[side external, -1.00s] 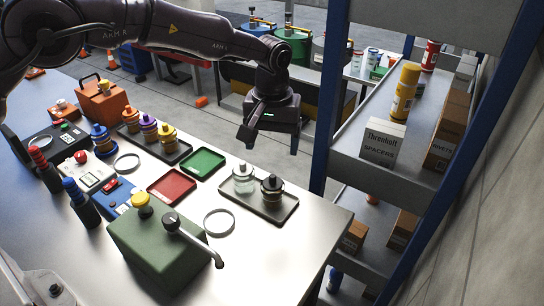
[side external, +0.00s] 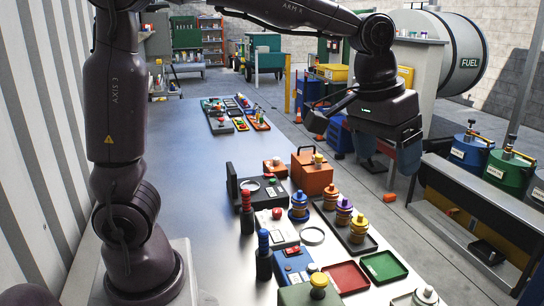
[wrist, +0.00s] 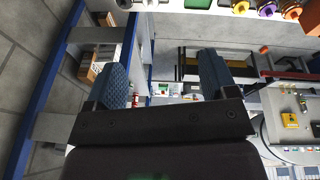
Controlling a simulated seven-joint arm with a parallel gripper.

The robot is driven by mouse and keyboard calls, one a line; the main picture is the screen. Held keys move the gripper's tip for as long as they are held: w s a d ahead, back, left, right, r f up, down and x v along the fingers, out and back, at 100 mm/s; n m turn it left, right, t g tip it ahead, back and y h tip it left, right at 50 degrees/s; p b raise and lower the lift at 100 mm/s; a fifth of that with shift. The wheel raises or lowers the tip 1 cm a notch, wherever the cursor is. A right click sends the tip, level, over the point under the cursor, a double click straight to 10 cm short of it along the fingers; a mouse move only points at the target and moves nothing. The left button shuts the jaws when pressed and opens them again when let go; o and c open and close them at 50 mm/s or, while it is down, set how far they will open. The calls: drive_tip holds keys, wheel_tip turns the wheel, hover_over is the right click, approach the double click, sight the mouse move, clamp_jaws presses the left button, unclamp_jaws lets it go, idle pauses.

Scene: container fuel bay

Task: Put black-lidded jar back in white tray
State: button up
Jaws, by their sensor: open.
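My gripper (side external: 387,158) hangs open and empty past the right edge of the bench in the side external view. In the wrist view its two blue-grey fingers (wrist: 162,64) are wide apart with nothing between them.
A dark tray (side external: 371,246) holds a purple-lidded jar (side external: 343,212) and a yellow-lidded jar (side external: 358,230). A red tray (side external: 347,278) and a green tray (side external: 384,266) lie empty nearby. A clear jar (side external: 427,296) is cut off below. An orange case (side external: 314,173) stands behind.

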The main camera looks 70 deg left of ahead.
drive_tip(key=s+a+m+t, duration=0.1)
drive_tip(key=s+a, duration=0.2)
drive_tip(key=s, duration=0.6)
drive_tip(key=s+a+f+m+t, duration=0.1)
drive_tip(key=s+a, duration=0.1)
drive_tip(key=s, duration=0.7)
drive_tip(key=shift+a+t+y, duration=0.3)
drive_tip(key=shift+a, duration=0.1)
